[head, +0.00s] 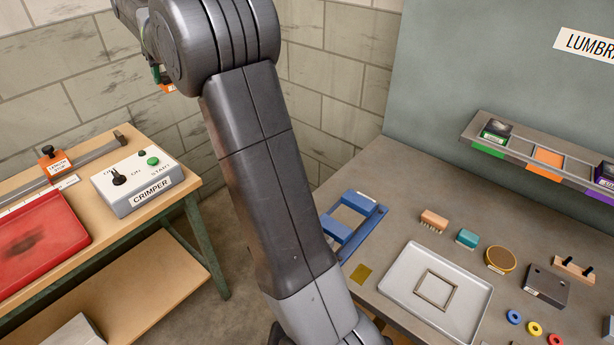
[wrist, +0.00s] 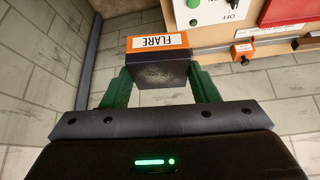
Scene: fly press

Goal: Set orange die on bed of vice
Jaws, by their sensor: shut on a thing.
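My gripper (wrist: 160,90) is shut on the orange die (wrist: 158,42), a dark block with an orange top strip marked FLARE. Its green fingers press the die from both sides, and it is held in the air. In the head view only a small part of the gripper (head: 157,74) and of the die (head: 168,88) shows at the upper left, behind my arm. A blue fixture with two raised blocks (head: 353,219), which looks like the vice, lies on the right table, partly hidden by my arm.
The rack (head: 530,150) has an empty orange bay (head: 547,161) between green and purple bays holding dies. A grey tray (head: 465,292), brush (head: 434,219) and other small items crowd the right table. The CRIMPER box (head: 148,180) and red tray (head: 40,240) are on the left bench.

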